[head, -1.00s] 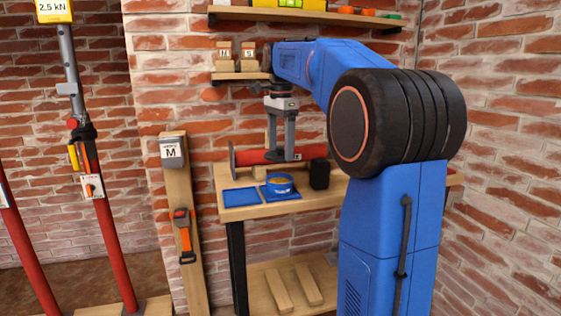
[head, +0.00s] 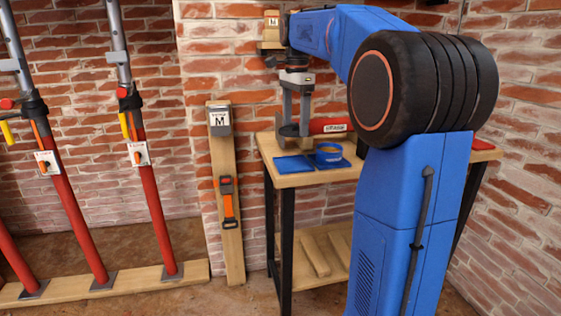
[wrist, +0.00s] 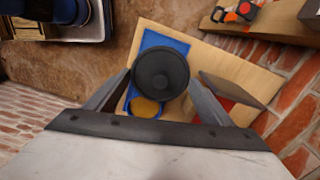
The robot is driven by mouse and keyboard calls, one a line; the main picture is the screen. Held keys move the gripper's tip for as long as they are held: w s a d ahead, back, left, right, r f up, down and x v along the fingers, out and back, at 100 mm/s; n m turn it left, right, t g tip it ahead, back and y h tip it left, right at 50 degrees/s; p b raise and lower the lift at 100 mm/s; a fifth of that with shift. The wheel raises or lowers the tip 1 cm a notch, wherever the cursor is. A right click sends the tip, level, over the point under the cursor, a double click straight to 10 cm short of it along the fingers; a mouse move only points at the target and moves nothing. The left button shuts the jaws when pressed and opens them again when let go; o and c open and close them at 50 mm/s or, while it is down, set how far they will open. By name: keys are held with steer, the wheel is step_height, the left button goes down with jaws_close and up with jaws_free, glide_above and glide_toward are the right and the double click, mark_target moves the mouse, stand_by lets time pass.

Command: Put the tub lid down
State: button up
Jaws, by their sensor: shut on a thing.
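My gripper (head: 295,133) is shut on a dark round tub lid (wrist: 160,73), which sits between the two fingers in the wrist view. In the head view the lid shows as a thin dark edge (head: 288,130) between the fingertips. The gripper is above the left part of the workbench, over the bare blue mat (head: 295,167). The mat also shows behind the lid in the wrist view (wrist: 152,39). The gap under the lid is hard to judge.
The wooden workbench (head: 308,179) stands against a brick wall. A red prop (head: 330,126) lies along its back, its end plate (wrist: 234,89) close to the right finger in the wrist view. A post (head: 228,190) with an orange strap and several upright red props stand left.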

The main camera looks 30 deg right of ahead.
glide_above(294, 164)
steer(key=shift+w+f, duration=0.1)
steer(key=shift+f, duration=4.5)
steer(key=shift+f, duration=0.6)
steer(key=o, duration=1)
step_height(294, 164, up, 13)
steer(key=shift+r, duration=0.1)
steer(key=s+a+f+n+t, duration=0.1)
steer(key=s+a+f+n, duration=0.4)
steer(key=s+f, duration=0.3)
steer(key=s+a+f+n+t, duration=0.2)
steer(key=s+a+f+n, duration=0.3)
steer(key=s, duration=0.7)
steer(key=s+a+f+n+t, duration=0.1)
steer(key=s+a+f+n, duration=0.5)
steer(key=s+f+n, duration=0.3)
steer(key=shift+s+f+t, duration=0.15)
steer(key=shift+s+f, duration=0.05)
steer(key=shift+f, duration=0.55)
steer(key=shift+s+f+t, duration=0.1)
steer(key=shift+s+f, duration=0.15)
steer(key=shift+f, duration=0.5)
steer(key=shift+s+f+t, duration=0.15)
steer(key=shift+s+f, duration=0.05)
steer(key=shift+f, duration=0.55)
